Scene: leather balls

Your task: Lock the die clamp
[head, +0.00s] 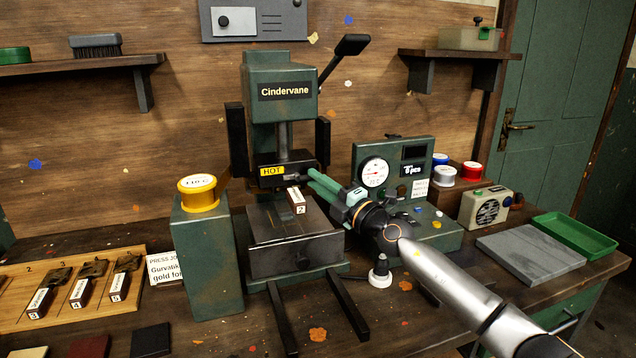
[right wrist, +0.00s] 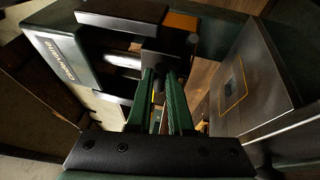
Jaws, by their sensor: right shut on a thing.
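The green press (head: 284,90) marked "Cindervane" stands at the centre, with a dark head block carrying a yellow "HOT" label (head: 272,171). A dark die piece with a white label "2" (head: 297,201) shows just under the head, above the press bed (head: 295,232). My right gripper (head: 314,180) reaches in from the right to the right side of the head. In the right wrist view its green fingers (right wrist: 161,82) are shut on a small black part, which seems to be the die clamp (right wrist: 165,60). The fingers partly hide this part. My left gripper is not in view.
A yellow foil roll (head: 198,192) on a green stand is at the left. A wooden rack (head: 75,290) holds several dies. A grey slab (head: 530,253) and green tray (head: 577,236) lie right.

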